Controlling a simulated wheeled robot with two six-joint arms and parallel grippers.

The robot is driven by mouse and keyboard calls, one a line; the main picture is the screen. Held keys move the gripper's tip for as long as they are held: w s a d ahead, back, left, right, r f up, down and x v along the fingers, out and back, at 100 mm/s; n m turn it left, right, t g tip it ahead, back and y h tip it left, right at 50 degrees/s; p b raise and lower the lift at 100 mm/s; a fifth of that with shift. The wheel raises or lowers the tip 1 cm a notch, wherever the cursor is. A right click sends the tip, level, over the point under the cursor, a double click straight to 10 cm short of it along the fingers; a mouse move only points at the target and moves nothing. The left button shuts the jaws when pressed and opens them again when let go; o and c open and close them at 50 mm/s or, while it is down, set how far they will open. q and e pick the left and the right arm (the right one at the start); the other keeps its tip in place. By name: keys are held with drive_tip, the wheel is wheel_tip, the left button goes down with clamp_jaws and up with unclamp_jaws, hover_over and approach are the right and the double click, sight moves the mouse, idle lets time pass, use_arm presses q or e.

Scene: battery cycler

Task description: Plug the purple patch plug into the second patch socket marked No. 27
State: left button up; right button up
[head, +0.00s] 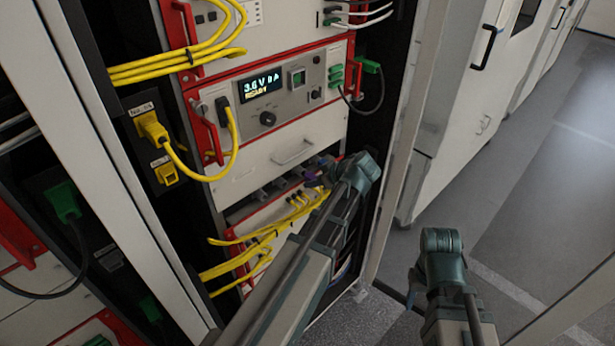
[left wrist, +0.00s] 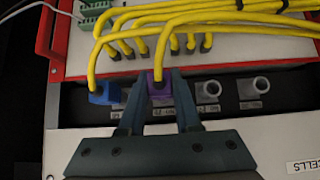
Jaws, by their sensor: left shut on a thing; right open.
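The purple patch plug (left wrist: 160,86) sits between the two fingers of my left gripper (left wrist: 161,84), in line with the row of patch sockets. A yellow cable runs up from it. I cannot tell whether it is in a socket or just in front of one. A blue plug (left wrist: 103,95) is at the left of the row. Two grey empty sockets (left wrist: 207,90) and (left wrist: 253,88) show to the right of the purple plug. Their labels are too small to read. In the head view my left gripper (head: 325,172) reaches the patch row, with a bit of purple beside it. My right gripper (head: 441,240) is open, away from the rack.
Yellow cables (head: 265,240) hang close around the patch row. Above it is a cycler unit (head: 275,90) with a lit display and red handles. A rack post (head: 400,130) stands right of my left arm. Open floor (head: 530,200) lies to the right.

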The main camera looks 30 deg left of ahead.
use_arm(q)
drive_tip(key=shift+s+d, duration=0.25)
drive_tip(key=shift+d, duration=0.55)
drive_tip(key=shift+s+d, duration=0.3)
drive_tip(key=shift+d, duration=0.45)
drive_tip(key=shift+s+d, duration=0.25)
drive_tip(key=shift+d, duration=0.55)
drive_tip(key=shift+s, duration=0.15)
drive_tip(key=s, duration=0.8)
drive_tip(key=shift+w+a, duration=0.35)
drive_tip(key=shift+a, duration=0.45)
drive_tip(key=shift+w+a, duration=0.3)
drive_tip(key=shift+a, duration=0.5)
drive_tip(key=shift+w+a, duration=0.35)
drive_tip(key=shift+a, duration=0.45)
drive_tip(key=shift+w+a, duration=0.25)
drive_tip(key=shift+a, duration=0.4)
drive_tip(key=shift+w+a, duration=0.2)
drive_tip(key=shift+a, duration=0.45)
idle(1.0)
